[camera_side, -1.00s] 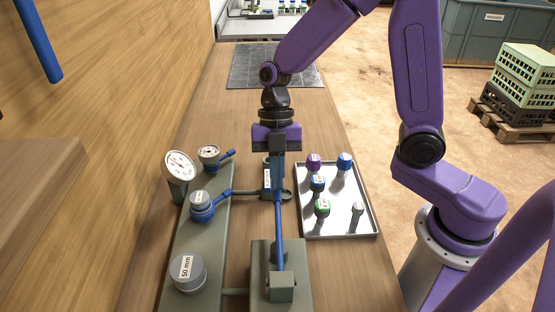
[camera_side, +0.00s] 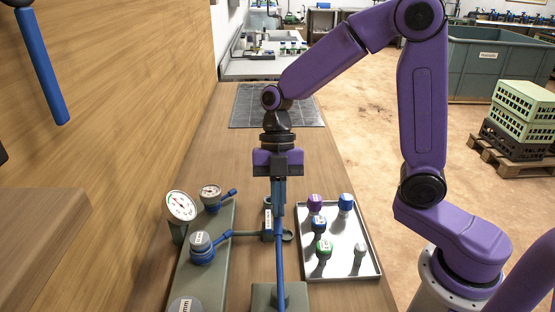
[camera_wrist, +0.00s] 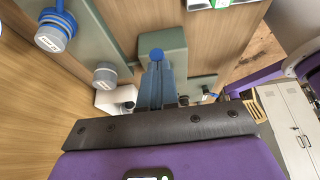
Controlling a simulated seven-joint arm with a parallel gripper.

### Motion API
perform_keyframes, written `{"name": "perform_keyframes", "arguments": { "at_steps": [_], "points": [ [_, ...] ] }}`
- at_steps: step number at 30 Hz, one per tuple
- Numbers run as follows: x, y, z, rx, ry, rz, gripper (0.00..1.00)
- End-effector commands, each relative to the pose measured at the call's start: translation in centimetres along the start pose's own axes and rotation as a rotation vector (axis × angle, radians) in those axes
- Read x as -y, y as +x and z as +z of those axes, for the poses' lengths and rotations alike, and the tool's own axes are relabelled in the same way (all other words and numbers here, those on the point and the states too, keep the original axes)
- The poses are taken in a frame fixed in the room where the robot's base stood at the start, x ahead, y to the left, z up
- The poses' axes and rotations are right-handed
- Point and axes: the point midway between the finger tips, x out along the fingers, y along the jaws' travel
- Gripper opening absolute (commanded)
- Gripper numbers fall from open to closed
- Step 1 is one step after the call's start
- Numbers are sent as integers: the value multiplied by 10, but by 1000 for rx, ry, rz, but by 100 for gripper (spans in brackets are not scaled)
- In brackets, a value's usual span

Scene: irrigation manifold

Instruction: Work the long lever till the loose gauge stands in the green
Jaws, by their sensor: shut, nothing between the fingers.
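The long blue lever (camera_side: 280,255) rises from a grey-green base block (camera_side: 262,296) at the bottom of the side view. My gripper (camera_side: 278,202) points down at its upper end, fingers shut and empty; I cannot tell if they touch it. In the wrist view the shut fingers (camera_wrist: 155,88) are beside a round blue end (camera_wrist: 157,54). The dials are too small to read a green band, and I cannot tell which gauge is loose.
A blue valve with a grey cap (camera_side: 200,241) sits on the grey-green plate (camera_side: 188,272). A metal tray (camera_side: 365,262) right of the lever holds several capped parts. A dark mat (camera_side: 245,108) lies behind on the bench. A wooden wall (camera_side: 120,110) bounds the left.

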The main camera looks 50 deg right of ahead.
Motion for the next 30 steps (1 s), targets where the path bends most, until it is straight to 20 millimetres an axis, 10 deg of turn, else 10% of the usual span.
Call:
{"name": "perform_keyframes", "arguments": {
  "at_steps": [12,30],
  "points": [
    [-1,-78,7,1,4,7,0],
    [-1,-91,7,-1,3,4,0]
  ]
}}
